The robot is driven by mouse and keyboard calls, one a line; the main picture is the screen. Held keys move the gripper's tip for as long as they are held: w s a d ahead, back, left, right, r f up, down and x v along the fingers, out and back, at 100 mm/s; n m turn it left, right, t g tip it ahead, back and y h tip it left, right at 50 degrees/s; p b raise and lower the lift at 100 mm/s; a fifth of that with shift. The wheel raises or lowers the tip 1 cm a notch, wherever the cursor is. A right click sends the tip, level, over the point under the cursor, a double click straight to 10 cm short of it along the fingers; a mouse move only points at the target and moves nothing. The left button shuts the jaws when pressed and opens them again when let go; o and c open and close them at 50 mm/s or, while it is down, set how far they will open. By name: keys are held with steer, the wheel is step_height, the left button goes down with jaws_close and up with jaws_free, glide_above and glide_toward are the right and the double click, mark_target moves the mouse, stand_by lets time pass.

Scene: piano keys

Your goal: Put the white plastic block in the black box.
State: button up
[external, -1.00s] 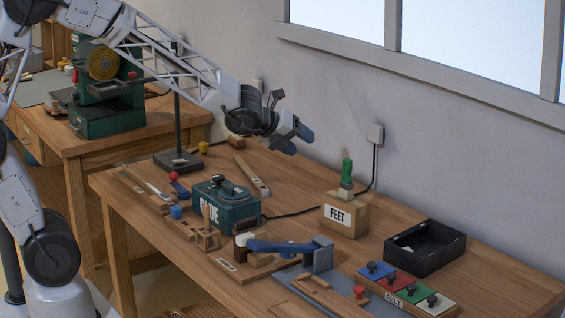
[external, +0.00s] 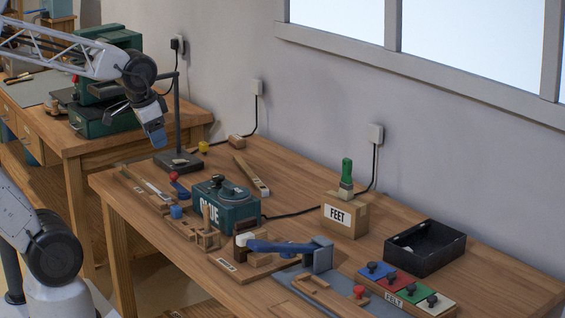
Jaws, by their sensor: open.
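The black box (external: 447,262) is an open-topped tray at the right rear of the workbench. A small pale patch shows inside it, too small to identify. A small white piece (external: 243,239) sits by a dark wooden block at the left end of a blue-handled tool; I cannot tell for sure whether it is the white plastic block. My gripper (external: 152,136) is at the upper left, pointing down and to the right, above the left end of the bench. It is open, and I see nothing held in it. It is far from the black box and the white piece.
A green glue pot (external: 233,210) stands mid-bench, near a black stand (external: 178,125) with a tall post. Coloured felt blocks (external: 407,287) lie before the black box. Bare wood shows around the FEET box.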

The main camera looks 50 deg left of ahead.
steer(key=shift+s+d+f+n+g, duration=0.15)
steer(key=shift+s+n+g, duration=0.25)
steer(key=shift+s+n, duration=0.95)
steer(key=shift+s+m, duration=0.35)
